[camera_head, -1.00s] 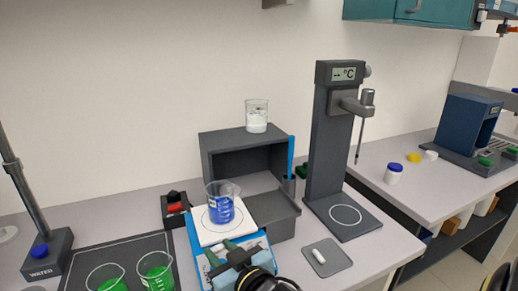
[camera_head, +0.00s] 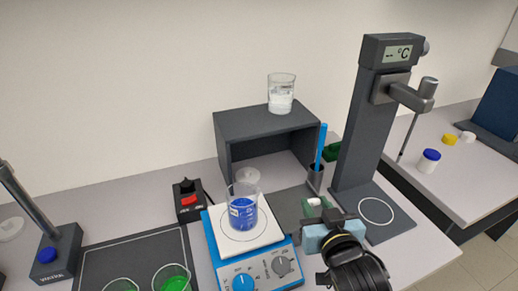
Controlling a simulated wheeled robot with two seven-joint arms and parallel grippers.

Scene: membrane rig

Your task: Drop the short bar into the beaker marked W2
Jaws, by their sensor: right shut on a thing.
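My right gripper (camera_head: 318,212) comes in from the lower right and is shut near the right side of the hotplate. A small white piece, taken to be the short bar (camera_head: 314,202), shows at its fingertips, mostly hidden by the jaws. A beaker with blue liquid (camera_head: 243,211) stands on the hotplate's white top. A beaker with white contents (camera_head: 281,95) stands on the dark shelf. Two beakers with green liquid (camera_head: 172,282) (camera_head: 122,286) are cut off at the bottom edge. I cannot read which beaker is marked W2. My left gripper is not in view.
The blue hotplate (camera_head: 233,266) has knobs at its front. The dark thermometer stand (camera_head: 364,135) rises right of my gripper. A holder with a blue rod (camera_head: 320,150) stands behind the gripper. A red-switched box (camera_head: 188,200) is left of the hotplate.

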